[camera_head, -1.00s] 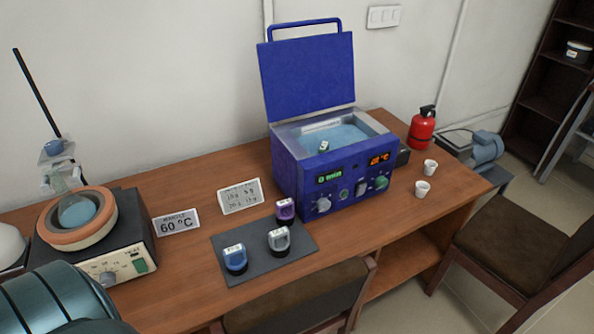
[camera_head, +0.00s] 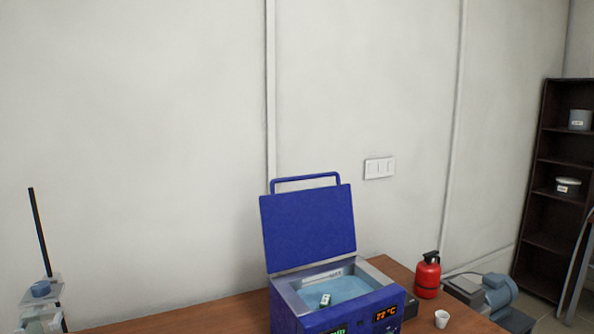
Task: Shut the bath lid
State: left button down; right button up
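The blue water bath (camera_head: 325,316) stands on the wooden table at the lower middle of the head view. Its blue lid (camera_head: 309,228) is open and stands upright at the back, with a loop handle (camera_head: 305,180) at its top edge. Bluish water (camera_head: 345,290) shows inside the open basin, with a small white-and-green labelled item (camera_head: 325,300) in it. An orange display on the front panel reads about 77 °C. The lower part of the bath is cut off by the picture edge. Neither of my grippers is in view.
A red extinguisher (camera_head: 428,277) and a white cup (camera_head: 441,319) stand right of the bath. A grey-blue pump (camera_head: 498,295) and a dark shelf (camera_head: 550,210) are farther right. A stand rod (camera_head: 40,232) is at the left. The table (camera_head: 200,313) left of the bath looks clear.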

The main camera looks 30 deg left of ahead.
aim_at(301, 228)
jog(key=i+l+u, duration=0.3)
jog(key=i+l, duration=0.3)
jog(key=i+l+u, duration=0.15)
jog(key=i+l, duration=0.15)
jog(key=i+l+u, duration=0.1)
jog(key=i+l, duration=0.15)
jog(key=i+l+u, duration=0.15)
jog(key=l, duration=0.35)
jog(key=i+l+u, duration=0.15)
jog(key=i+l, duration=0.15)
jog(key=i+l+u, duration=0.15)
jog(key=l, duration=0.4)
jog(key=i, duration=0.05)
